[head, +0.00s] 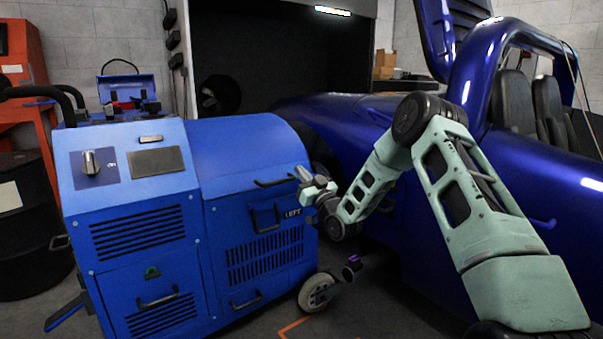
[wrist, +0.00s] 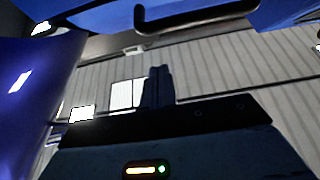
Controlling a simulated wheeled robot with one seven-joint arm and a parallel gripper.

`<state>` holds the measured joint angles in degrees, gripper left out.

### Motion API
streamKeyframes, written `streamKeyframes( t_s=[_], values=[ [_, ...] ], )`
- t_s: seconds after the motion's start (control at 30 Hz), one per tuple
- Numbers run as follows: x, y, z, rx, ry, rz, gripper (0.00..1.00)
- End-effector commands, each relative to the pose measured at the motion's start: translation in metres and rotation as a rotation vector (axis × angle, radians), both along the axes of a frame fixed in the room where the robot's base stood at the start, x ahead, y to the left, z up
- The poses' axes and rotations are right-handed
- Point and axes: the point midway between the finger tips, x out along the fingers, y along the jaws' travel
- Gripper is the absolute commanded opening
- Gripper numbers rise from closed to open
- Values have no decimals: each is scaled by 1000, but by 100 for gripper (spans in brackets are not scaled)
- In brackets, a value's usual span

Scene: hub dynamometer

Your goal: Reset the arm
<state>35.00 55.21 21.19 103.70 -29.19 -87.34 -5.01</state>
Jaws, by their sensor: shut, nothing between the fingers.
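My gripper (head: 308,179) is at the end of my pale green arm, in the middle of the head view. It points upward and to the left beside the blue dynamometer cabinet (head: 250,150), close to a dark bar handle (head: 274,182). Whether it touches the cabinet cannot be told. In the wrist view my gripper's dark fingers (wrist: 158,75) are together, with nothing seen between them. My arm is bent, its elbow raised in front of the blue car (head: 545,190).
The cabinet has a knob (head: 91,162), and a caster wheel (head: 318,292) stands at its lower right. A black drum (head: 25,230) is at the left. The wrist view shows a blue panel with a dark handle (wrist: 195,14) above my fingers. Room between cabinet and car is narrow.

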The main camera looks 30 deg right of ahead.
Motion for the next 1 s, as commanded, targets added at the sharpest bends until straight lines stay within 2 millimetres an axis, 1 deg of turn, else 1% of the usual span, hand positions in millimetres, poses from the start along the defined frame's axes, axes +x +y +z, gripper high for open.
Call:
streamKeyframes(
  t_s=[0.03, 0.2, 0.3, 0.4, 0.57, 0.77, 0.87, 0.97, 1.0],
  values=[
    [-8, 0, -3, 2, 3, 0, 0],
    [-37, -1, -18, 1, 0, 0, 0],
    [-51, -2, -26, 1, -1, 0, 0],
    [-61, -2, -33, -1, -3, 0, 0],
    [-68, -3, -37, -1, -5, 0, 0],
    [-67, 0, -37, -3, 0, 5, 0],
    [-58, 21, -31, -14, 54, 35, 0],
    [-44, 65, -23, -38, 178, 93, 0],
    [-40, 87, -20, -52, 245, 123, 0]
  ],
)
